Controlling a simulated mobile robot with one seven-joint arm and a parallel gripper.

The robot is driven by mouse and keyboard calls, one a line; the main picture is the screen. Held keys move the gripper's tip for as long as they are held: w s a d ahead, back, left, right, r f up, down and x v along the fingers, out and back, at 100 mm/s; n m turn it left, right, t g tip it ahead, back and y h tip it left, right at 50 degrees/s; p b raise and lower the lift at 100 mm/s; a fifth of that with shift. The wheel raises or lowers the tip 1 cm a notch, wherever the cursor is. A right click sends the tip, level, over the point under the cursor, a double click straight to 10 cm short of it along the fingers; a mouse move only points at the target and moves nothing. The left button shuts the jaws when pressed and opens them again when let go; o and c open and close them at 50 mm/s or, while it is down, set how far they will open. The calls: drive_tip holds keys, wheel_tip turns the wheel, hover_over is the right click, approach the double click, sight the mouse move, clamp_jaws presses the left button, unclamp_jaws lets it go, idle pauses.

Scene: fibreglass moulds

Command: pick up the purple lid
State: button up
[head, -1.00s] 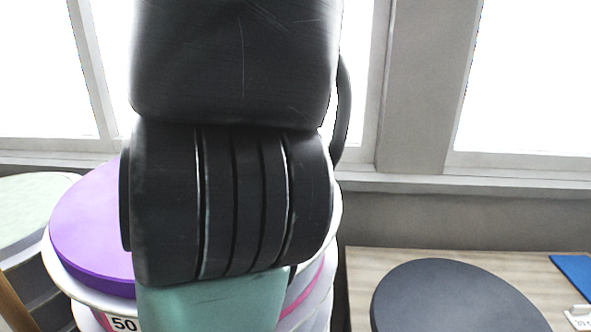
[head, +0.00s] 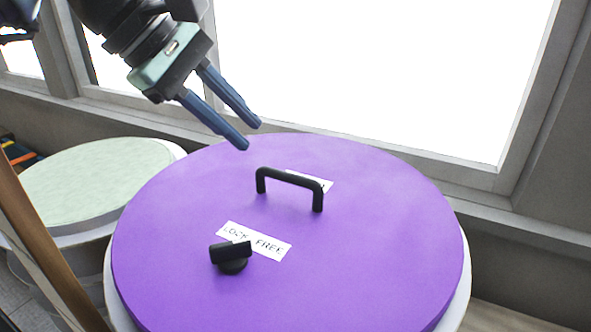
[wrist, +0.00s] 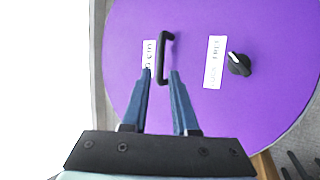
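The purple lid (head: 370,240) is a large round disc on a white drum, seen in the middle of the head view. It carries a black bar handle (head: 290,178) and a black knob (head: 232,256) beside a "LOCK FREE" label. In the wrist view the lid (wrist: 220,120) fills the right side. My gripper (head: 252,135) is open and empty, with two blue fingers pointing down-right, above the lid's far edge and left of the handle. In the wrist view the handle (wrist: 162,60) appears between the fingertips (wrist: 160,73), though the head view shows them apart.
A round pale green top (head: 95,185) stands left of the lid, with a brown wooden post (head: 45,250) in front. Windows and a sill (head: 480,200) run behind the drum. A second label (head: 315,181) lies partly hidden behind the handle.

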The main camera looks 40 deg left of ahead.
sight(286, 174)
drive_tip(key=b+x, duration=0.1)
drive_tip(key=x, duration=0.1)
drive_tip(key=b+x, duration=0.1)
drive_tip(key=x, duration=0.2)
drive_tip(key=b+x, duration=0.2)
drive_tip(key=shift+s+a+f, duration=0.15)
drive_tip(key=shift+a+f, duration=0.15)
drive_tip(key=shift+f, duration=0.2)
drive_tip(key=shift+a+b+x, duration=0.2)
drive_tip(key=shift+b+x, duration=0.9)
drive_tip(key=shift+x, duration=1.65)
drive_tip(key=shift+r, duration=0.1)
drive_tip(key=shift+c, duration=0.3)
clamp_jaws()
drive_tip(key=shift+r, duration=0.15)
